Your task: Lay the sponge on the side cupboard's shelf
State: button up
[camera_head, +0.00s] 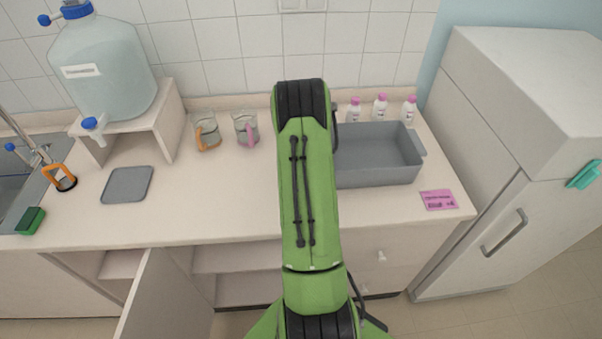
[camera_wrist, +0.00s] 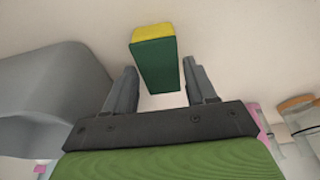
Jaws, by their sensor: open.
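A yellow and green sponge (camera_wrist: 153,58) shows in the wrist view, just beyond and between the fingertips of my gripper (camera_wrist: 160,72). The fingers are apart, with a gap visible on both sides of the sponge. Pale counter surface lies behind it. In the head view my green arm hides the gripper and this sponge. An open cupboard with a shelf (camera_head: 235,289) is under the counter at lower left, its door (camera_head: 165,300) swung out. A closed white cabinet (camera_head: 500,220) with a grey handle stands at the right. Which of these is the side cupboard is unclear.
A grey basin (camera_head: 378,172) stands right of my arm, with white bottles behind. A grey board (camera_head: 128,184) and a dark green block (camera_head: 30,220) lie farther left, near the sink. The front middle-left counter is clear.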

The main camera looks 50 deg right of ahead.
jog(key=v, duration=1.1)
jog(key=shift+a+r, duration=0.15)
jog(key=shift+r, duration=0.05)
